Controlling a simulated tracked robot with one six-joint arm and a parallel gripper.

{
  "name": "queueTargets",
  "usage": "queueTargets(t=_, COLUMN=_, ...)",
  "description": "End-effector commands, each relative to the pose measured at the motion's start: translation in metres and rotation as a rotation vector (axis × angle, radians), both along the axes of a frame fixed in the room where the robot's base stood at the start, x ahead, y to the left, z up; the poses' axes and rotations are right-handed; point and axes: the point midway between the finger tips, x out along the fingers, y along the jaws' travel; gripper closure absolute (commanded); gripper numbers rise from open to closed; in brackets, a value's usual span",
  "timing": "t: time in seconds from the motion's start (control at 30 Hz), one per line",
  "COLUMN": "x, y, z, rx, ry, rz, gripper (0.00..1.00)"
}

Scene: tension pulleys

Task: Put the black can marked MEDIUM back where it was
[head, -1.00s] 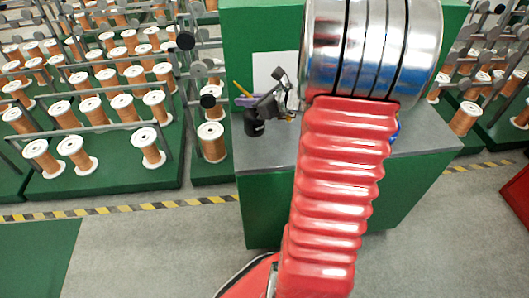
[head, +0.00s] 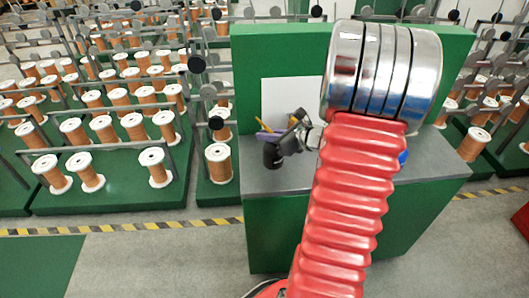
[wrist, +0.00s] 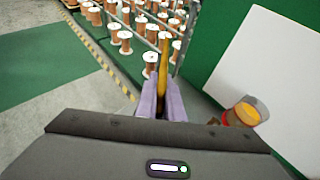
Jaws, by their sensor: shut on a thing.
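My gripper (head: 267,135) is over the left part of the grey bench top, and its purple fingers (wrist: 165,104) point away in the wrist view. They are closed around a slim yellow stick (wrist: 163,62), which also shows in the head view (head: 262,124). A black rounded shape (head: 272,156) is just below the fingers in the head view. I cannot tell whether it is the black can or part of my gripper. No MEDIUM marking is readable, and no black can shows in the wrist view.
An orange-yellow container (wrist: 243,113) stands by a white panel (wrist: 265,80), right of my fingers. A blue thing (head: 403,157) is partly hidden behind my red arm. The bench (head: 440,170) has a green back wall. Racks of copper spools (head: 100,125) stand to the left.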

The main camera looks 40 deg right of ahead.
Motion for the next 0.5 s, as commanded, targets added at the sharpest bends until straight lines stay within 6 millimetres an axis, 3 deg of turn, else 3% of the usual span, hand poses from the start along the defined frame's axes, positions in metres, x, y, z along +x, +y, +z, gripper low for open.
queueTargets(t=0.13, x=0.0001, y=-0.0002, z=-0.0123, rx=0.000, ry=-0.001, rz=-0.001, gripper=1.00)
queueTargets(t=0.5, x=0.0002, y=-0.0002, z=-0.0150, rx=-0.001, ry=-0.001, rz=0.000, gripper=1.00)
